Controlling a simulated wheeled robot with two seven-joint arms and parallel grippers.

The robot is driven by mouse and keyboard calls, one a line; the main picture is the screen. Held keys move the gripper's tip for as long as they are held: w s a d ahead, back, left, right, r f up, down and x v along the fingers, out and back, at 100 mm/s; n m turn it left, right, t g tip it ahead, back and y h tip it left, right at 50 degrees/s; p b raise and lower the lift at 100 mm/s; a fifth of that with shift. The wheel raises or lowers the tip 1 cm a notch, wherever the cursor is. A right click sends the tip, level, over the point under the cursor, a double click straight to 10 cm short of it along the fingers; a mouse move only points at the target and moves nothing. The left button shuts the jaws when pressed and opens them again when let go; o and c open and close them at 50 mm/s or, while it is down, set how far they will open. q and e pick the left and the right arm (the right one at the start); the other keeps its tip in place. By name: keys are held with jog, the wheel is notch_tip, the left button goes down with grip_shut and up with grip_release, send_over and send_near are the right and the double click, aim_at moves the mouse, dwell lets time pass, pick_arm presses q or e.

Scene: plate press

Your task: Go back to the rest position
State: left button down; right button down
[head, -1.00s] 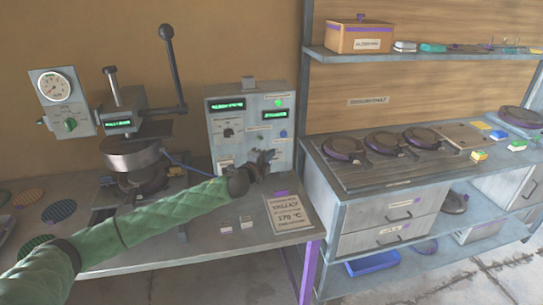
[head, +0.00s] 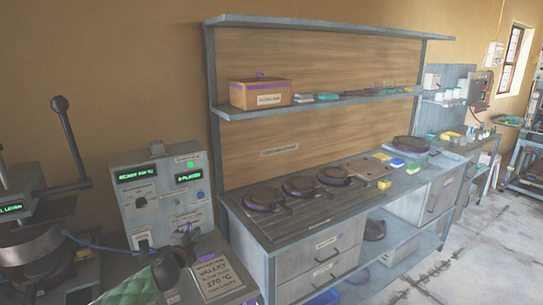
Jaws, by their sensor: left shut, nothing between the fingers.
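My left gripper (head: 185,238) is at the bottom left of the head view, at the end of my green-sleeved arm. It is shut and empty, in front of the lower part of the grey control box (head: 165,195), apart from anything I can make out. The plate press (head: 32,255) stands at the left edge, partly cut off, with its lever raised. My right gripper is not in view.
A placard (head: 216,276) lies on the bench right of my gripper. A counter with drawers (head: 325,262) and several round dark pans (head: 300,186) stands to the right. A shelf (head: 340,101) above holds a brown box (head: 260,94). Floor (head: 440,275) is open at lower right.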

pick_arm(q)
jog(key=s+d+f+n+g+y, duration=0.25)
jog(key=s+d+f+n, duration=0.2)
jog(key=s+f, duration=0.4)
jog(key=s+d+f+n+g+y, duration=0.1)
jog(key=s+d+f+n+g, duration=0.3)
jog(key=s, duration=0.7)
jog(key=s+a+f+n+g, duration=0.1)
jog(key=s+f+n+g, duration=0.3)
jog(key=s, duration=1.1)
jog(key=s+f+n+g, duration=0.3)
jog(key=s+f+n, duration=0.1)
jog(key=s, duration=1.1)
jog(key=s+d+f+g, duration=0.1)
jog(key=s+f, duration=0.1)
jog(key=f, duration=1.8)
jog(key=s+d+f+g+h, duration=0.1)
jog(key=s+d+f, duration=0.1)
jog(key=f, duration=1.9)
jog(key=shift+s, duration=0.8)
